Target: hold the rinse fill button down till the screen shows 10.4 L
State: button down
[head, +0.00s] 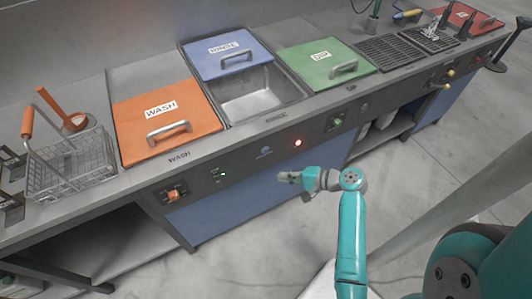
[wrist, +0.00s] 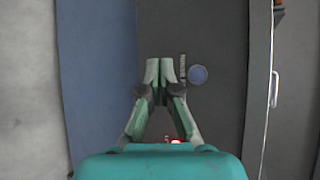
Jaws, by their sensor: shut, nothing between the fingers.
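My gripper (head: 283,177) is shut and empty in front of the counter's control panel. In the wrist view its two fingertips (wrist: 160,70) are together. A round blue button (wrist: 198,75) is on the dark panel just right of the fingertips, with a small pale label strip between them. In the head view a small blue button (head: 265,152) is on the panel below the rinse basin, up and left of my gripper. My gripper appears apart from it. I cannot make out any readable litre figure on a screen.
A lit red lamp (head: 298,142) is right of the blue button. The rinse basin (head: 247,106) is partly open under its blue lid (head: 228,54). Orange wash lid (head: 166,115) and green dip lid (head: 325,63) flank it. The floor before the counter is clear.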

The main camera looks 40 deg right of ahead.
aim_at(266, 151)
dwell(0.3)
jog(key=w+d, duration=0.2)
jog(key=w, duration=0.6)
jog(key=shift+w+d, duration=0.25)
jog(key=shift+w, duration=0.1)
dwell(1.4)
jog(key=shift+w+d, duration=0.1)
jog(key=shift+w, duration=0.2)
jog(key=shift+w+d, duration=0.1)
jog(key=shift+w, duration=0.25)
dwell(4.5)
